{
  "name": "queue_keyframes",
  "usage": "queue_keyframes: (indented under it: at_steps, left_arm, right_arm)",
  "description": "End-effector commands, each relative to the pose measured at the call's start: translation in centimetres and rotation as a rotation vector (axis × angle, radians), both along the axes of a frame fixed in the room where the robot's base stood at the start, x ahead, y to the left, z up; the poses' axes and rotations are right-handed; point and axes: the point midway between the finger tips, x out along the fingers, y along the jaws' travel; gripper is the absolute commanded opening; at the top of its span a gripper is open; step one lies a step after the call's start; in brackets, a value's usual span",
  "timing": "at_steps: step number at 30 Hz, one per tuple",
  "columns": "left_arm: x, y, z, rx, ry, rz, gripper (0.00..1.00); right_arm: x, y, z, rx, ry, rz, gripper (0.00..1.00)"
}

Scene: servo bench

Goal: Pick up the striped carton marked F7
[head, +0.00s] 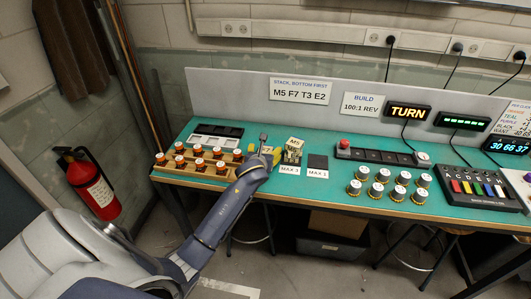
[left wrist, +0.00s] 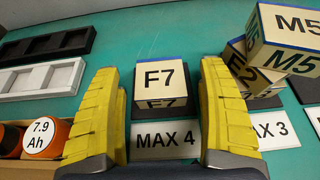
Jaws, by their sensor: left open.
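The carton marked F7 (left wrist: 160,76) sits on a dark pad behind a MAX 4 label (left wrist: 165,141) in the left wrist view. My left gripper (left wrist: 159,67) is open, with one yellow finger on each side of the carton and visible gaps between. I cannot tell how far the fingertips are above it. In the head view my left gripper (head: 259,155) is over the bench, and I cannot make out the F7 carton there. My right gripper is not in view.
A carton marked M5 (left wrist: 288,38) sits tilted on one marked E2 (left wrist: 240,66), close to the right finger. A rack of orange cells (head: 199,163) stands at the left. A dark tray (left wrist: 45,45) and white tray (left wrist: 40,80) lie behind it. An empty dark pad (head: 317,161) is at right.

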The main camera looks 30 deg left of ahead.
Motion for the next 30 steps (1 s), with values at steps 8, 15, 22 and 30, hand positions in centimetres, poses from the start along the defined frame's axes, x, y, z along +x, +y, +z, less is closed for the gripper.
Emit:
queue_keyframes:
  at_steps: [8,15,22,30]
  left_arm:
    - [-0.02,0.00,0.01,0.000,0.000,0.000,0.49]
    - [-0.03,0.01,0.00,0.000,0.000,0.000,0.21]
    - [-0.02,0.01,0.01,0.000,0.000,0.000,0.18]
    - [0.02,0.07,0.84,0.002,-0.001,0.001,0.18]
  right_arm:
    - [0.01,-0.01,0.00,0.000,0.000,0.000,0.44]
    - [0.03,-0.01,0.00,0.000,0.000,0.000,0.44]
    - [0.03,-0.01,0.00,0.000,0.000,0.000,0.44]
    - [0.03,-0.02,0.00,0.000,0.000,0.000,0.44]
